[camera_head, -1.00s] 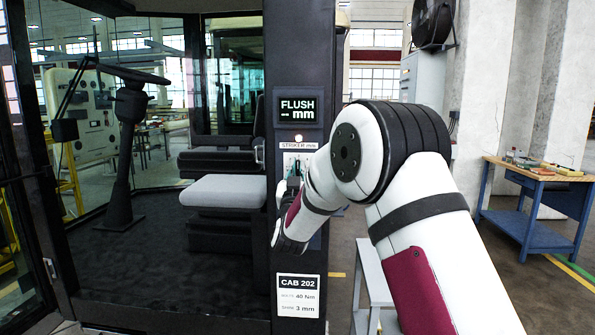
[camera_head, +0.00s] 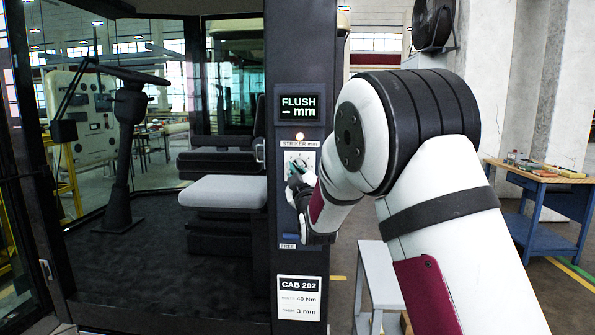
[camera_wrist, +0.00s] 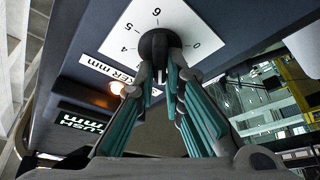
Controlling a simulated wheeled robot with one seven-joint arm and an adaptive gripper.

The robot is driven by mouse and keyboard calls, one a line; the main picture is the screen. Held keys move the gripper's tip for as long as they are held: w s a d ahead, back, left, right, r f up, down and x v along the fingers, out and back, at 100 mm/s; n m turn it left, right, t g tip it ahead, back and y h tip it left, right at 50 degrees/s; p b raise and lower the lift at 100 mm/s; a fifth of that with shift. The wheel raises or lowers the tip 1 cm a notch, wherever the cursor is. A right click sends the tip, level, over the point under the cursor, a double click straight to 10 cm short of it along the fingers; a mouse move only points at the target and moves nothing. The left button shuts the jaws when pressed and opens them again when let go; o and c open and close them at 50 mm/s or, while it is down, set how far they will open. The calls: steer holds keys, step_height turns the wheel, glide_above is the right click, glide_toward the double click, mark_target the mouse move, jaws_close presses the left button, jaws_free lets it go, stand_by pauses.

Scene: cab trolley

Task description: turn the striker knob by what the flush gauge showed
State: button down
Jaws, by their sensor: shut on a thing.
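The striker knob (camera_wrist: 158,45) is a black round knob on a white dial plate (camera_wrist: 190,18) marked with numbers, among them 0, 4, 5 and 6. My gripper (camera_wrist: 162,72) is closed on the knob, with a teal-padded finger on either side. In the head view, the dial plate (camera_head: 308,157) is on the dark cab pillar, and my gripper (camera_head: 296,172) is at it, partly covering the knob. The flush gauge display (camera_head: 299,107) above reads FLUSH with dashes and mm, no number. The knob's pointer reading cannot be made out.
A small lamp (camera_head: 299,137) glows between display and dial. A card (camera_head: 299,297) lower on the pillar reads CAB 202, 40 Nm, 3 mm. The cab seat (camera_head: 222,191) is left of the pillar. A grey stool (camera_head: 377,275) and blue workbench (camera_head: 540,200) stand to the right.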

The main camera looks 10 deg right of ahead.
steer(key=shift+n, duration=0.6)
steer(key=c, duration=1.7)
jaws_free()
steer(key=v, duration=1.2)
steer(key=shift+s+d, duration=0.1)
steer(key=shift+r, duration=0.1)
